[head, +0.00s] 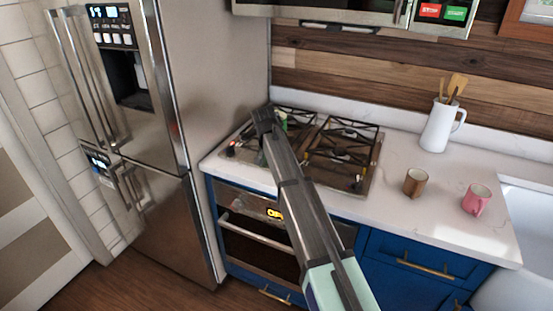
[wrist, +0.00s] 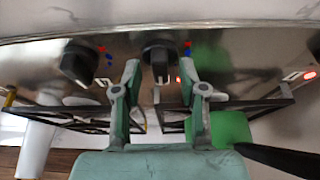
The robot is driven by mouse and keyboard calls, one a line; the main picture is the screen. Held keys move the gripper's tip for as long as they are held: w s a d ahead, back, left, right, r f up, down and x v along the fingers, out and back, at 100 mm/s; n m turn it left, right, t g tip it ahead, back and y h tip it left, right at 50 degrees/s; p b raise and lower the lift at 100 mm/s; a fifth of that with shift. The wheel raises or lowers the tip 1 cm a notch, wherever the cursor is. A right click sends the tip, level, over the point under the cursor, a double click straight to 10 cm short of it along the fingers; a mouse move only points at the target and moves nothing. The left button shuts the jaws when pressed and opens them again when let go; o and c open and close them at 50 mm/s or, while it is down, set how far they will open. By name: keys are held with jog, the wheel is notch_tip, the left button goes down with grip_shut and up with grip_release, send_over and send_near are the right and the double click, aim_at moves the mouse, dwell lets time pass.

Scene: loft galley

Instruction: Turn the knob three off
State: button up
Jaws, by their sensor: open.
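In the wrist view a black stove knob (wrist: 159,52) sits on the steel front of the cooktop. My gripper (wrist: 160,64) is open, with one teal finger on each side of this knob; I cannot tell whether they touch it. Blue and red marks and a small lit red light lie beside the knob. A second black knob (wrist: 80,62) is to the left, outside the fingers. No numbers are readable, so I cannot tell which knob is three. In the head view my arm covers part of the cooktop (head: 352,186) and hides the fingers and this knob.
Dark burner grates (head: 345,140) stand on the cooktop. A steel fridge (head: 220,80) is close on the left. A brown mug (head: 415,182), a pink mug (head: 476,200) and a white pitcher (head: 438,130) with utensils stand on the counter to the right. A microwave hangs above.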

jog(key=shift+r, duration=0.1)
jog(key=v, duration=1.1)
jog(key=shift+s+r, duration=0.2)
jog(key=shift+r, duration=0.2)
jog(key=shift+f, duration=0.1)
